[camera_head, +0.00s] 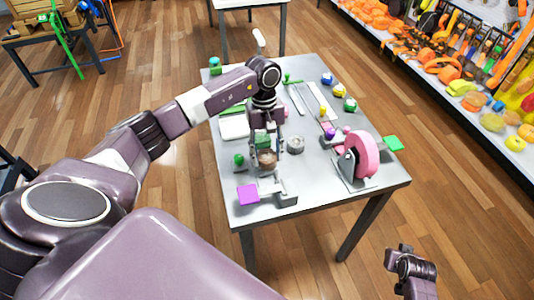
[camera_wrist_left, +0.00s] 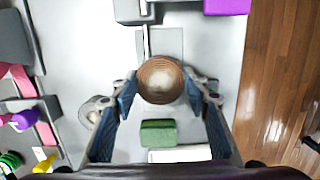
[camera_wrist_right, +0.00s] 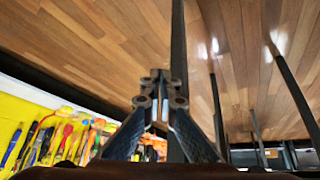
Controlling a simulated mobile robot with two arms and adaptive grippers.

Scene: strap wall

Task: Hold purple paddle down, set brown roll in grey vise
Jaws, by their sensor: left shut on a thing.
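The brown roll (camera_head: 267,159) is in my left gripper (camera_head: 265,152), above the table's near left part. In the left wrist view the brown roll (camera_wrist_left: 160,80) sits between the two fingertips, which touch its sides. The purple paddle (camera_head: 248,194) lies at the table's near left edge. Beside it is the grey vise (camera_head: 282,190); part of it is hidden under my gripper and the roll. The paddle also shows at the top of the left wrist view (camera_wrist_left: 227,6). My right gripper (camera_head: 400,256) is shut and empty, off the table at the lower right.
A grey roll (camera_head: 295,144) lies right of the brown one. A pink wheel on a stand (camera_head: 363,155) is at the table's right. A green block (camera_wrist_left: 158,132) and a small green ball (camera_head: 239,160) are nearby. Shelves of tools (camera_head: 460,70) line the right wall.

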